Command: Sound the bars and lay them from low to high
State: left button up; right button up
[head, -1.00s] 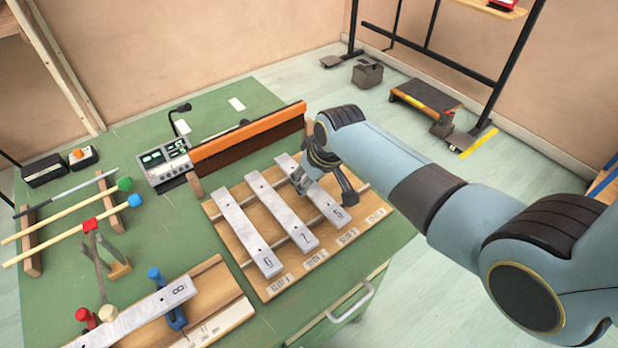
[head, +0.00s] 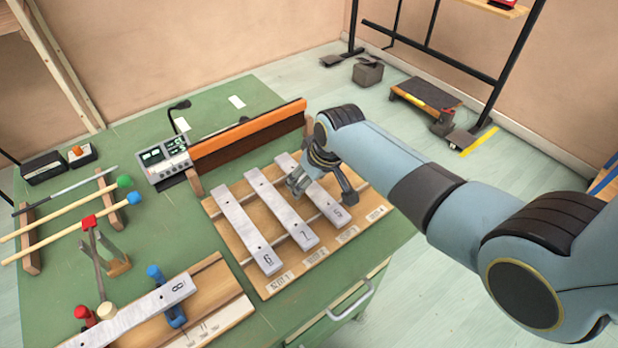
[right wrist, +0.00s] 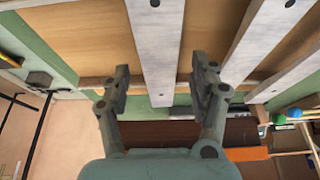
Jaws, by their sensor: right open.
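Three grey metal bars lie side by side on a wooden slot board (head: 282,283): bar 6 (head: 247,228), bar 7 (head: 282,209) and bar 5 (head: 332,208). The board's rightmost slot is empty. Bar 8 (head: 140,314) lies on a separate wooden stand (head: 228,302) at the front left, between red and blue posts. My right gripper (head: 322,182) is at bar 5 and partly covers it. In the right wrist view my right gripper (right wrist: 158,85) is open, with one finger on each side of bar 5 (right wrist: 155,45). My left gripper is not in view.
Mallets with green (head: 125,182) and blue (head: 134,198) heads rest on a rack at the left. A grey meter box (head: 166,163) and an orange-topped barrier (head: 248,134) stand behind the board. The green table (head: 222,111) has free room at the back.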

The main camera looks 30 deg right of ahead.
jog(key=a+v, duration=0.1)
jog(key=v, duration=1.1)
jog(key=s+d+r+h, duration=0.1)
jog(key=s+d+r, duration=0.15)
jog(key=s, duration=0.85)
jog(key=s+d+r+h, duration=0.1)
jog(key=s+r, duration=0.3)
jog(key=s, duration=0.8)
notch_tip(320, 180, down, 31)
jog(key=s+d+m+g+b, duration=0.1)
jog(key=d+g+b, duration=0.1)
jog(key=b, duration=0.5)
jog(key=s+f+b, duration=0.3)
jog(key=s+f, duration=0.6)
jog(key=f, duration=0.3)
jog(key=s+d+f+g+b, duration=0.1)
jog(key=s+f+b, duration=0.2)
jog(key=s+f, duration=0.7)
jog(key=shift+s+f+g+y, duration=0.15)
jog(key=shift+f+g+y, duration=0.15)
jog(key=shift+f, duration=0.6)
jog(key=shift+d, duration=0.1)
